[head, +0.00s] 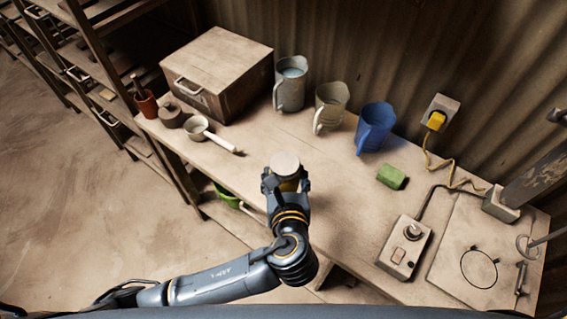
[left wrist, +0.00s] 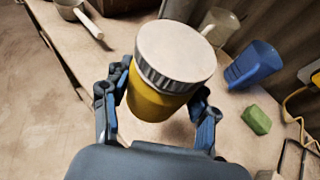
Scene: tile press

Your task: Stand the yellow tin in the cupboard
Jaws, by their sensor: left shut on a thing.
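The yellow tin (left wrist: 158,103) has a pale lid with a grey ribbed rim. It is upright between the fingers of my left gripper (left wrist: 160,108), which is shut on it. In the head view the tin's lid (head: 284,163) shows at the front edge of the table, and my left gripper (head: 286,185) hides most of its body. I cannot tell whether its base touches the table. A closed brown box (head: 225,60) with a handle on its front stands at the table's back left; it may be the cupboard. My right gripper is not in view.
On the table (head: 255,205) stand a grey jug (head: 290,85), a beige jug (head: 331,107), a blue jug (head: 374,128), a green block (head: 391,177) and a switch box (head: 405,248).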

